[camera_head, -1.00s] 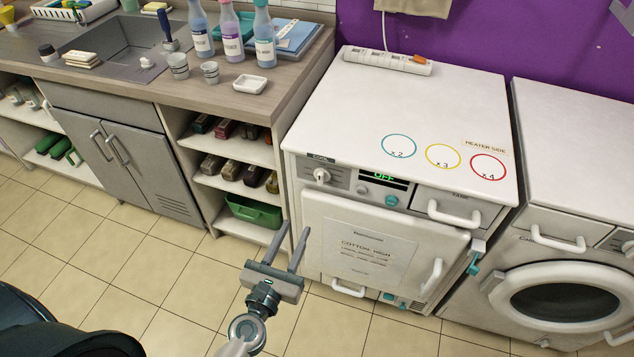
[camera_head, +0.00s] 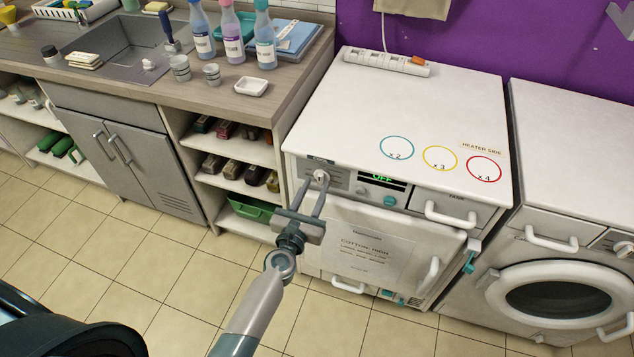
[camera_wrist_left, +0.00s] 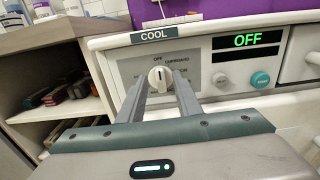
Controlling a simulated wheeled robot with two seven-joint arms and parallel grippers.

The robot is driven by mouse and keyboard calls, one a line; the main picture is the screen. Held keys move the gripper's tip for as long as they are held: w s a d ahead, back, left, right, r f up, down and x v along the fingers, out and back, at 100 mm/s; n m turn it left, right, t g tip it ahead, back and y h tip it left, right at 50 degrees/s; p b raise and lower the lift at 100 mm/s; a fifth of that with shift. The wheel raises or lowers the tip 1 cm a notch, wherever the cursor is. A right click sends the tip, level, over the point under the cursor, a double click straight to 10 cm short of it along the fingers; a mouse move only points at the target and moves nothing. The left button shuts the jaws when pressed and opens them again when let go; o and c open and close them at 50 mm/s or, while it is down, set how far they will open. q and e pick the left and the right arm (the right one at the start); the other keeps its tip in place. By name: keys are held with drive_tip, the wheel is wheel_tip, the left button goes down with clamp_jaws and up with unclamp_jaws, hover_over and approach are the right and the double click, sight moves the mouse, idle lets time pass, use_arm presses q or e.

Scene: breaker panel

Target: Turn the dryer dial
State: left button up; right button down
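The dryer (camera_head: 420,110) is a white machine with a dark display reading OFF (camera_head: 382,178). Its white dial (camera_head: 321,176) sits at the left of the front panel, under a COOL label. In the left wrist view the dial (camera_wrist_left: 160,78) has its dark pointer mark near the top, close to the word OFF. My left gripper (camera_head: 316,188) is open, with its two fingers reaching toward the dial. In the wrist view the fingertips (camera_wrist_left: 163,80) lie on either side of the dial's lower part; whether they touch it is unclear. My right gripper is out of view.
A teal button (camera_head: 390,201) and a drawer handle (camera_head: 451,214) are right of the dial. A paper notice (camera_head: 368,248) is on the dryer door. A washer (camera_head: 560,275) stands to the right, and open shelves (camera_head: 238,180) to the left.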

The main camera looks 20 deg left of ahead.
sight(321, 178)
use_arm(q)
drive_tip(key=shift+w, duration=1.05)
drive_tip(key=shift+c, duration=0.3)
clamp_jaws()
